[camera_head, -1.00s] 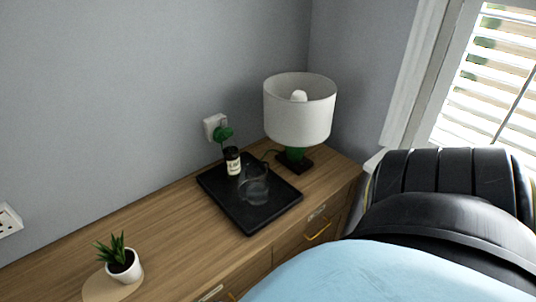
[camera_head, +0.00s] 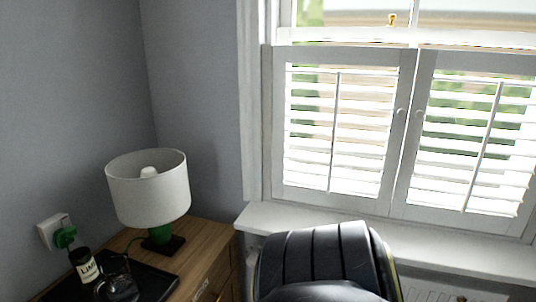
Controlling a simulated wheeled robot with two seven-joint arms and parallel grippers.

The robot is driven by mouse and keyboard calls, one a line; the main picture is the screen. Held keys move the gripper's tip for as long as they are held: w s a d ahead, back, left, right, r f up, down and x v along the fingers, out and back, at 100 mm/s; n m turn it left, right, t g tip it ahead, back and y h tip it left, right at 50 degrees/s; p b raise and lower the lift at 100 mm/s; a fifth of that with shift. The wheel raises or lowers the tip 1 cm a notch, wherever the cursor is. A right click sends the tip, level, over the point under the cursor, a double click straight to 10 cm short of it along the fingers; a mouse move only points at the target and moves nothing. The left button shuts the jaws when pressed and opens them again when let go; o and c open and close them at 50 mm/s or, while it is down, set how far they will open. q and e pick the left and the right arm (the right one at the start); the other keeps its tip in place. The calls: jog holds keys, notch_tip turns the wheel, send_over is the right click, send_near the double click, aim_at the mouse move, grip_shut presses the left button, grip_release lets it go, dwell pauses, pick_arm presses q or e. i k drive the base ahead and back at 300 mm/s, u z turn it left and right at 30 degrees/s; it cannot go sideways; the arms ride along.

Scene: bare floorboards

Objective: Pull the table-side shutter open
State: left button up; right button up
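Two white louvred shutters stand side by side in the lower half of the window. The left shutter (camera_head: 335,125), on the side of the wooden table (camera_head: 208,243), looks shut in its frame, with its slats letting light through. It has a thin upright rod in its middle and a small round knob (camera_head: 398,112) near its right edge. The right shutter (camera_head: 470,140) also looks shut, with a knob (camera_head: 419,114) near its left edge. Neither of my grippers is in view.
A white lamp (camera_head: 148,188) with a green base stands on the wooden table. A black tray (camera_head: 152,284) holds a labelled jar (camera_head: 84,266) and a glass jug (camera_head: 117,280). A black ribbed seat back (camera_head: 315,258) stands before the white windowsill (camera_head: 290,222). A radiator (camera_head: 425,290) is below.

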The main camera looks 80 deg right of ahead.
aim_at(498, 218)
jog(key=z, duration=0.3)
jog(key=k, duration=0.3)
jog(key=z, duration=3.45)
